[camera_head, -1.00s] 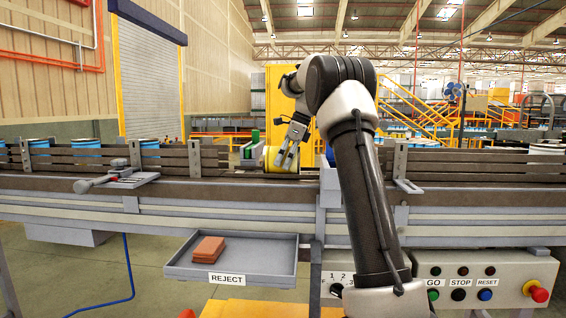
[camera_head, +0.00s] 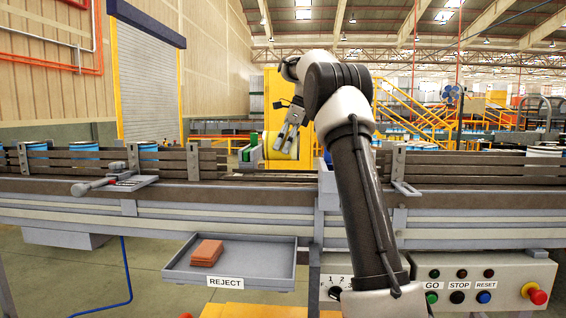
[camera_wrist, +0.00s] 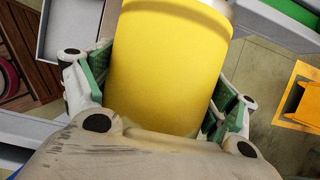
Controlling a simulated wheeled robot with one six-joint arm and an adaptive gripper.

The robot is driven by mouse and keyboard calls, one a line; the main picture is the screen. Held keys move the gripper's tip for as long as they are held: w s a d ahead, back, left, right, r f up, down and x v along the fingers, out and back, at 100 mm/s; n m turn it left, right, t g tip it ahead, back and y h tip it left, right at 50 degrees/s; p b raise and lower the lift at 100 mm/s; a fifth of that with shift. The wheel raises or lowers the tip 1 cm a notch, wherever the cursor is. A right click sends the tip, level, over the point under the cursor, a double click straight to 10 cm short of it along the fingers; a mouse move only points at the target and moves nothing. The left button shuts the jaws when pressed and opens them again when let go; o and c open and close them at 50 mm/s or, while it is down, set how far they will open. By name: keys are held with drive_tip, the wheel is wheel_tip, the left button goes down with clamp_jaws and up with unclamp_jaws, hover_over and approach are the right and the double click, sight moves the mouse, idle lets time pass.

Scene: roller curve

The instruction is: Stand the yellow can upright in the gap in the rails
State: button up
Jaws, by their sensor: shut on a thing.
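The yellow can (camera_wrist: 168,65) fills the middle of the wrist view, between the two green-padded fingers of my gripper (camera_wrist: 160,88), which are shut on its sides. In the head view the can (camera_head: 279,147) shows as a yellow body with a pale end, tilted, at my gripper (camera_head: 286,140). It is held above the gap in the rails (camera_head: 262,175), where the side boards break off. My gripper points down and to the left. Part of the can is hidden behind the fingers.
Slatted rails (camera_head: 70,160) run left of the gap, with several blue-and-white cans behind them. A clamp with a handle (camera_head: 112,183) sits on the near rail. A grey REJECT tray (camera_head: 272,262) holds brown pieces (camera_head: 207,252). A control box (camera_head: 480,275) stands at the right.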

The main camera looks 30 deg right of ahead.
drive_tip(key=shift+f, duration=2.95)
drive_tip(key=o, duration=1)
drive_tip(key=shift+f, duration=0.15)
drive_tip(key=v, duration=1.1)
drive_tip(key=shift+r, duration=0.4)
drive_tip(key=shift+s+d+r, duration=0.1)
drive_tip(key=shift+r, duration=0.15)
